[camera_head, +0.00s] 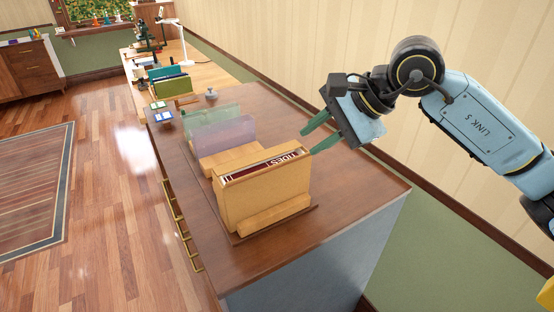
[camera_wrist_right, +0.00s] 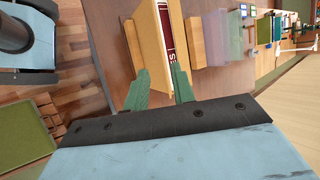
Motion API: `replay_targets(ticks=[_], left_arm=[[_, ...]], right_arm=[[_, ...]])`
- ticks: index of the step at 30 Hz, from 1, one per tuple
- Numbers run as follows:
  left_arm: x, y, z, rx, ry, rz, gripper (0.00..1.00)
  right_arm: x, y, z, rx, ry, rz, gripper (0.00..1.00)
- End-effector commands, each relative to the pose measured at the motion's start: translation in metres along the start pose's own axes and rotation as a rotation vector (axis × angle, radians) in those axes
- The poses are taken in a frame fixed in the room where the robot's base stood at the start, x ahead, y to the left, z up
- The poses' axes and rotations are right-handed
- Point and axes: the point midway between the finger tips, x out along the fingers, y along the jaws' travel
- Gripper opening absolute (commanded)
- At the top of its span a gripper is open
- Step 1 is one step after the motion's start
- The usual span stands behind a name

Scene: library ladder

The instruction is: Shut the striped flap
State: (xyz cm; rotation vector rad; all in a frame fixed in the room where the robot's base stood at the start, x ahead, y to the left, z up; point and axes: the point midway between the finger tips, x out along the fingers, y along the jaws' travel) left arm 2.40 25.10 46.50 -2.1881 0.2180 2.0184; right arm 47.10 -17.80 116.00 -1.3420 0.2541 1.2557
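I cannot pick out a striped flap in either view. A tan upright case (camera_head: 265,198) stands on the brown desk top, with a dark red book lettered "TIDES" (camera_head: 285,163) showing in its open top. The case also shows in the right wrist view (camera_wrist_right: 148,40). My right gripper (camera_head: 308,142) is open and empty, just right of and behind the case's top corner. In the right wrist view its two green fingers (camera_wrist_right: 158,75) are spread near the end of the case, and I cannot tell if they touch it. My left gripper is not in view.
Translucent purple (camera_head: 225,138) and green (camera_head: 212,118) panels stand behind the case. A small grey knobbed object (camera_head: 211,94) is farther back. Another table with books (camera_head: 172,84) and a white lamp (camera_head: 172,28) lies beyond. The desk's right side (camera_head: 350,190) is clear.

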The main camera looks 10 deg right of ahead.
Motion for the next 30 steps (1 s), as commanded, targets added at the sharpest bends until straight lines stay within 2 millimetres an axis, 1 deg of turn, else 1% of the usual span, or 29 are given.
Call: replay_targets(ticks=[1, 5, 9, 12, 15, 18, 21, 29, 30], left_arm=[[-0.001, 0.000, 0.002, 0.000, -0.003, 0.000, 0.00], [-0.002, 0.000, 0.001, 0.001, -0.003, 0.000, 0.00], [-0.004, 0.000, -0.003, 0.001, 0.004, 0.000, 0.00], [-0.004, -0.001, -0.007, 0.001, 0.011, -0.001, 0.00], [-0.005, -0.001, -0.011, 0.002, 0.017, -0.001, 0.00], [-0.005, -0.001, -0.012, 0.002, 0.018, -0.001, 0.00], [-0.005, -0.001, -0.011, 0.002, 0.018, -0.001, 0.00], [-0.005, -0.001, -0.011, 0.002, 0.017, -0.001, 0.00], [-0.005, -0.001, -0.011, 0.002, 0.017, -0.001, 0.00]], right_arm=[[0.010, 0.001, 0.001, 0.002, -0.005, 0.003, 0.25], [0.038, 0.001, 0.002, 0.003, -0.008, 0.003, 0.25], [0.068, 0.000, 0.002, 0.005, -0.008, 0.002, 0.25], [0.086, 0.000, 0.002, 0.005, -0.008, 0.002, 0.25], [0.100, 0.000, 0.002, 0.005, -0.007, 0.001, 0.25], [0.110, 0.000, 0.002, 0.005, -0.006, 0.000, 0.25], [0.115, 0.000, 0.002, 0.006, -0.006, 0.000, 0.25], [0.116, 0.000, 0.002, 0.005, -0.006, -0.001, 0.25], [0.116, 0.000, 0.002, 0.005, -0.006, -0.001, 0.24]])
